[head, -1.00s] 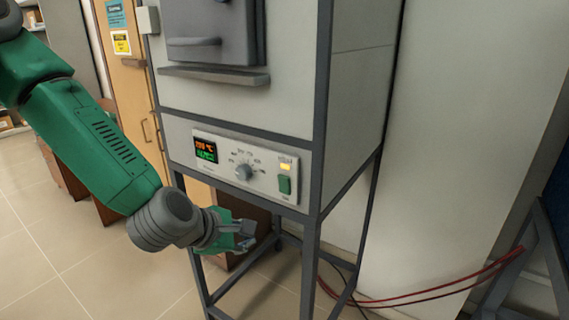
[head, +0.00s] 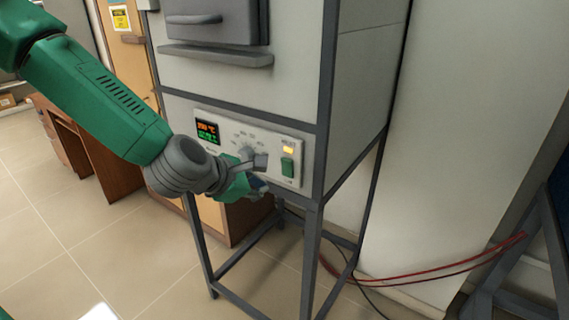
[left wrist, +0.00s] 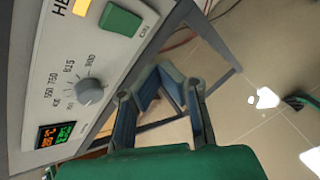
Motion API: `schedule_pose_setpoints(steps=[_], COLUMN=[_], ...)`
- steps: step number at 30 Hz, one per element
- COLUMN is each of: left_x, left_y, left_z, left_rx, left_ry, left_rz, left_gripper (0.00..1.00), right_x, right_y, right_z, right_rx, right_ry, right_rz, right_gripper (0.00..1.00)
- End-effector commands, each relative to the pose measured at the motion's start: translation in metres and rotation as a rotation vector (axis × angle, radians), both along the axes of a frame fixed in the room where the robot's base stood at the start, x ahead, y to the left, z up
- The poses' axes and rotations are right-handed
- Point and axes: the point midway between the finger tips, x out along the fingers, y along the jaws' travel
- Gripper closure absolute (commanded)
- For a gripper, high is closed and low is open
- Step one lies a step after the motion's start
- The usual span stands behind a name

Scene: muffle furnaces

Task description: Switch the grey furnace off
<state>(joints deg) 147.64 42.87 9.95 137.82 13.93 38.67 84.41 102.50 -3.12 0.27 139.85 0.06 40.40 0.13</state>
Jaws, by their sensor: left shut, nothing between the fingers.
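The grey furnace (head: 226,93) stands on a dark metal frame. Its front panel has a lit display (head: 208,131), a grey knob, a glowing yellow lamp (head: 288,149) and a green switch (head: 287,167). In the left wrist view the switch (left wrist: 120,19) is at the top, with the knob (left wrist: 90,92) and display (left wrist: 56,135) below it. My left gripper (head: 262,176) is shut and empty, in front of the panel's lower edge, left of and slightly below the switch. It appears apart from the switch and covers part of the knob in the head view. My right gripper is out of view.
The furnace door handle and ledge (head: 215,55) stick out above the panel. Stand legs (head: 312,260) run down below. Red cables (head: 440,278) lie to the right. A wooden desk (head: 110,165) stands behind on the left.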

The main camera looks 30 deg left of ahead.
Motion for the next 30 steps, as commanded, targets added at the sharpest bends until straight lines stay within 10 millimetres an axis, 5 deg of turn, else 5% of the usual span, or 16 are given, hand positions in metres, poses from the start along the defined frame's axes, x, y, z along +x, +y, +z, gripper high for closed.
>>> schedule_pose_setpoints(steps=[12, 30], left_x=[0.049, 0.056], left_y=[-0.006, -0.005], left_z=[0.007, 0.007], left_rx=[0.002, 0.001], left_ry=[0.000, 0.000], left_rz=[-0.001, -0.001], left_gripper=[1.00, 1.00], right_x=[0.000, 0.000], right_y=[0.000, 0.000], right_z=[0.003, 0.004], right_rx=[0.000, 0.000], right_ry=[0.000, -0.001], right_rz=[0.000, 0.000], right_gripper=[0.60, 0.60])
